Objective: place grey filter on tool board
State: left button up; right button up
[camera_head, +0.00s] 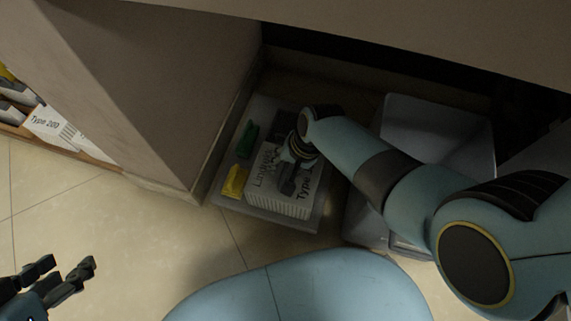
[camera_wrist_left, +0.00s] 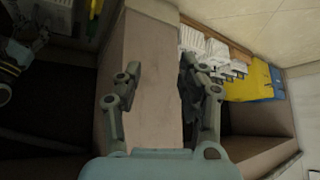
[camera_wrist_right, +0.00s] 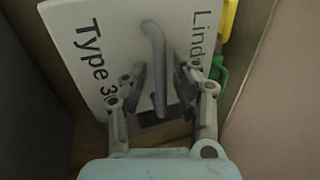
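A pale pleated filter (camera_head: 290,205) with black "Lind" and "Type" lettering lies on the grey tool board (camera_head: 265,220), beside a yellow piece and a green piece. In the right wrist view the filter (camera_wrist_right: 90,25) has a grey upright handle (camera_wrist_right: 157,75). My right gripper (camera_head: 291,172) is over the filter; in its wrist view the fingers (camera_wrist_right: 158,82) stand on both sides of the handle, with gaps showing. My left gripper (camera_head: 66,277) is open and empty over the floor, far from the board; its spread fingers (camera_wrist_left: 160,75) show in its wrist view.
A yellow piece (camera_head: 235,181) and a green piece (camera_head: 247,139) sit at the board's left. A grey box-like container (camera_head: 437,125) stands to the right, behind my right arm. A beige wall (camera_head: 150,80) borders the left; shelved white boxes (camera_head: 50,125) lie beyond. The tiled floor in front is clear.

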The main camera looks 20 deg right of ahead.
jog(key=shift+r+p, duration=0.35)
jog(key=shift+r, duration=0.15)
jog(key=p+v, duration=0.2)
jog(key=shift+d+r, duration=0.1)
jog(key=shift+r, duration=0.2)
pick_arm(q)
notch_tip(320, 180, up, 5)
jog(key=s+g+p, duration=0.2)
jog(key=g, duration=0.2)
pick_arm(e)
jog(key=v, duration=0.2)
jog(key=shift+w+r, duration=0.1)
jog(key=shift+r, duration=0.25)
pick_arm(q)
jog(key=s+a+f+g+p, duration=0.2)
jog(key=s+f+p, duration=0.1)
jog(key=s+f, duration=0.1)
jog(key=shift+s+a+f+y+p, duration=0.2)
jog(key=shift+f+y+p, duration=0.2)
jog(key=shift+f, duration=0.3)
pick_arm(e)
jog(key=v, duration=0.6)
jog(key=shift+s, duration=0.3)
jog(key=shift+s+d+f, duration=0.1)
